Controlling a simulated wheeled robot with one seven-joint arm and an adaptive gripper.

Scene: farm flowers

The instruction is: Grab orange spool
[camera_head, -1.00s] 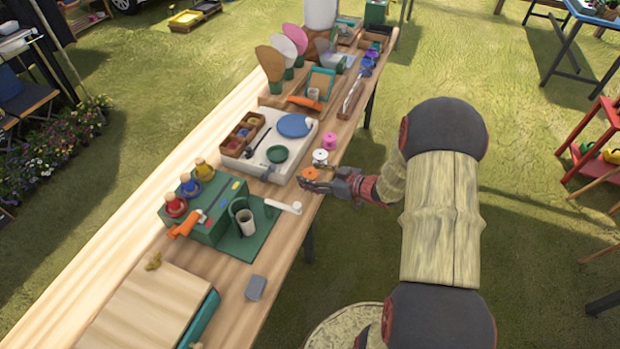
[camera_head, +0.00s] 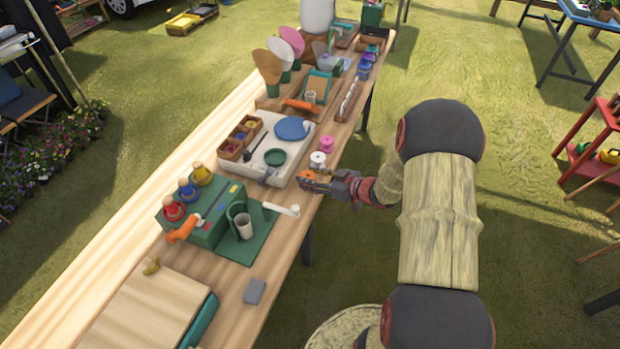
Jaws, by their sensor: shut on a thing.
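The orange spool (camera_head: 306,175) is at the right edge of the long wooden table, just in front of the white spool (camera_head: 318,159). My gripper (camera_head: 309,183) reaches in from the right, low over the table edge, and its fingers are shut on the orange spool. The fingers hide part of the spool. I cannot tell whether the spool still touches the tabletop.
A pink spool (camera_head: 326,144) stands behind the white one. A white tray (camera_head: 262,175) with a blue plate (camera_head: 291,129) and a green dish lies to the left. A green mat (camera_head: 262,238) with a cup is nearer. Grass lies right of the table.

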